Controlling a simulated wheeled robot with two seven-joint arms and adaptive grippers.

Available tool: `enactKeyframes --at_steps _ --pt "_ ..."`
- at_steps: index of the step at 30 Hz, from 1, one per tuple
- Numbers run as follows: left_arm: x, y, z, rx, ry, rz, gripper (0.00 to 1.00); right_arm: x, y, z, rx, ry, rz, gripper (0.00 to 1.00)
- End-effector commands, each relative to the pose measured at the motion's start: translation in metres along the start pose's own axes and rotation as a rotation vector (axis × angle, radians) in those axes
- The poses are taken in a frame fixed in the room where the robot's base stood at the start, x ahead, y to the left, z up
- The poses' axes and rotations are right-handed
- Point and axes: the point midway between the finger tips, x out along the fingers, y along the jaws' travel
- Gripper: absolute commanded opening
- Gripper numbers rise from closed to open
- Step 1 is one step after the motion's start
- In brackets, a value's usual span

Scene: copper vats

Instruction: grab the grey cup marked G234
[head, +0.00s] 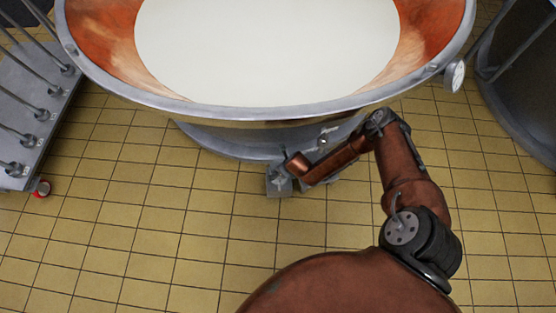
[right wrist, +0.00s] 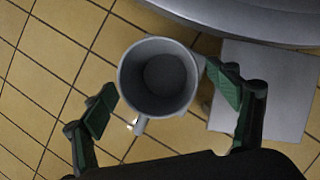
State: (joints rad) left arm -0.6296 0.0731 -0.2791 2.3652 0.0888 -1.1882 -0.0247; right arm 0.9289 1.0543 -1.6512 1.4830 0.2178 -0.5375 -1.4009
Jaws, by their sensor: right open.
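A grey cup (right wrist: 150,108) shows in the right wrist view, seen from above into its open, empty-looking mouth. Its small handle points toward the bottom of the picture. My right gripper (right wrist: 163,88) is open, with one green-padded finger on each side of the cup. The right finger looks close to the rim; I cannot tell whether it touches. No marking G234 is readable from this angle. In the head view my right arm reaches down in front of the vat, and I cannot make out the cup or the fingers there. My left gripper is not in view.
A flat grey plate (right wrist: 262,95) lies right of the cup. A grey rack (head: 40,95) stands left and another vat (head: 525,75) right.

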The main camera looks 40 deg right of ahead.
Motion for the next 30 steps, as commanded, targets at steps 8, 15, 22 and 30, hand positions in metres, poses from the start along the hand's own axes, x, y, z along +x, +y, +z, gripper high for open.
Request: enactKeyframes --at_steps 8,15,22,30 --pt "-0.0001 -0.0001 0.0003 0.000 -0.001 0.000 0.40 -0.0001 0.0002 0.0000 0.000 0.000 0.000 0.65" --pt "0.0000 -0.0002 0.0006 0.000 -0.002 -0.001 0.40 -0.0001 0.0002 -0.0002 0.000 0.000 0.000 0.48" --pt "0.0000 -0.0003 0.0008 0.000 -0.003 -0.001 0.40 0.0000 0.0001 -0.0003 0.000 0.000 0.000 0.32" --pt "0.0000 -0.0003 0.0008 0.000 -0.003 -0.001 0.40 0.0000 0.0000 -0.0001 0.000 0.000 0.000 0.19"
